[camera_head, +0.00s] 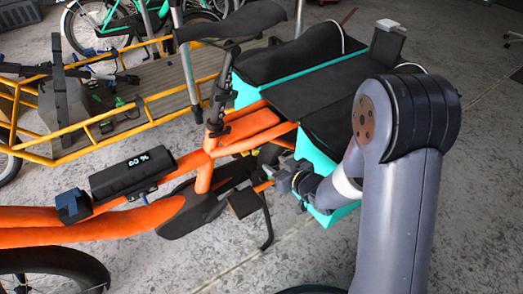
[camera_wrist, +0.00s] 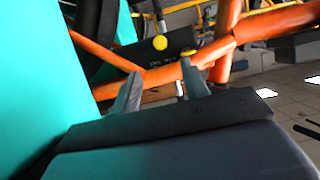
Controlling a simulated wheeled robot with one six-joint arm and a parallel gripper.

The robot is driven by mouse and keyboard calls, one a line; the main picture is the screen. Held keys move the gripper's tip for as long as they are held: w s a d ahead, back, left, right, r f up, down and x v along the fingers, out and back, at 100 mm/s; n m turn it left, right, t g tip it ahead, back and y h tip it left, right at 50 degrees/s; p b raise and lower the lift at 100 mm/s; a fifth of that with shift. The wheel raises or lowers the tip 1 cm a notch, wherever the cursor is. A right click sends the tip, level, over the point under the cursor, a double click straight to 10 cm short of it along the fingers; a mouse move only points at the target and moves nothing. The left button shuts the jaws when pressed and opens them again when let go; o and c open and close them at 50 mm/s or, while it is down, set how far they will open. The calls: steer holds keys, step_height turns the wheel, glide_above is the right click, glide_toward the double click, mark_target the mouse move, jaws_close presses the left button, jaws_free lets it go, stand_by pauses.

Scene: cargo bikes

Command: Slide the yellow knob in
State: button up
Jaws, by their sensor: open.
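In the wrist view a round yellow knob (camera_wrist: 160,43) shows against a dark panel, beyond my fingertips. A second, smaller yellow spot (camera_wrist: 188,52) shows just beyond the tip of my right finger; I cannot tell what it belongs to. My gripper (camera_wrist: 160,69) is open, with nothing between its fingers and orange frame tubes ahead of it. In the head view my gripper (camera_head: 281,178) is beside the orange cargo bike (camera_head: 205,165), near its rear frame and the teal pannier. I cannot make out the yellow knob in the head view.
A teal pannier (camera_wrist: 38,75) fills the left of the wrist view, close to my gripper. A black battery (camera_head: 133,172) reading 60 % sits on the orange tube. A yellow-framed cargo bike (camera_head: 60,158) stands behind. Grey floor (camera_head: 480,180) is open at right.

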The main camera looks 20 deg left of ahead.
mark_target(257, 152)
steer(key=b+x, duration=0.2)
steer(key=x, duration=0.8)
steer(key=shift+w+a+f+b, duration=0.15)
steer(key=shift+w+a+b, duration=0.15)
steer(key=shift+b, duration=0.1)
jaws_close()
steer(key=shift+d, duration=0.1)
